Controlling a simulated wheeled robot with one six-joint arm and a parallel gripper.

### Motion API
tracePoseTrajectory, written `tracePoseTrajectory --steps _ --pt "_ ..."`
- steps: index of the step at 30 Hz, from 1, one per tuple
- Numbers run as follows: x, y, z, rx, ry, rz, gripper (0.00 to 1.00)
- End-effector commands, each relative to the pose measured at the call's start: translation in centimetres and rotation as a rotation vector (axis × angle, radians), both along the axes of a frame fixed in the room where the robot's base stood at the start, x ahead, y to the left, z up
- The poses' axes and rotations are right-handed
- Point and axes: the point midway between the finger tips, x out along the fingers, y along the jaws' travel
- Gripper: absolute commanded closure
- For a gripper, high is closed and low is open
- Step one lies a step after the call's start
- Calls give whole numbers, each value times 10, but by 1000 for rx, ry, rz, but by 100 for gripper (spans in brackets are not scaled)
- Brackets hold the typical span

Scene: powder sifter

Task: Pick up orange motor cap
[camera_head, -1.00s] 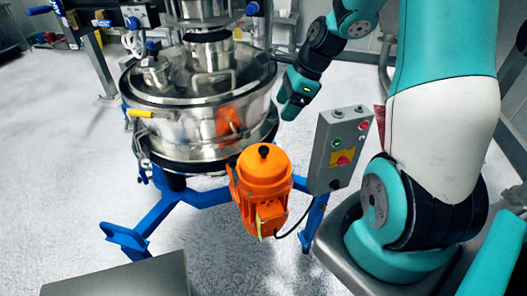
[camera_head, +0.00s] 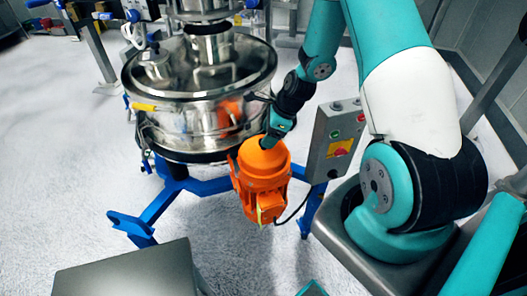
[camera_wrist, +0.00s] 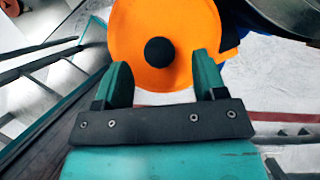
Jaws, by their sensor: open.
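The orange motor cap (camera_head: 262,160) is the domed top of the orange motor (camera_head: 260,204) beside the steel sifter. In the wrist view the cap (camera_wrist: 190,68) is a round orange disc with a black knob (camera_wrist: 159,51) at its centre. My gripper (camera_wrist: 165,75) is open, its two teal fingers apart over the lower part of the cap, with the knob just beyond and between the tips. In the head view my gripper (camera_head: 270,141) is right at the cap's top and hides the knob. I cannot tell whether the fingers touch the cap.
The steel sifter drum (camera_head: 190,135) stands close on the left, on a blue frame (camera_head: 160,212). A grey control box (camera_head: 334,140) with buttons stands close on the right. A grey surface (camera_head: 125,275) is at the front left.

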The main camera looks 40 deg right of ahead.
Motion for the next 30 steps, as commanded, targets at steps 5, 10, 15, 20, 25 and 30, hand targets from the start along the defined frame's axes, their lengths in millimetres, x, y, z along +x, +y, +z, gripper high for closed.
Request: tracePoseTrajectory --steps 5,10,15,20,25,30 --pt "6 9 -20 2 3 2 35" --pt "9 13 -33 0 1 1 35" --pt "10 13 -34 0 0 1 35" --pt "10 13 -34 0 0 1 61" --pt "10 13 -34 0 0 1 100" --pt "10 13 -34 0 0 1 100"
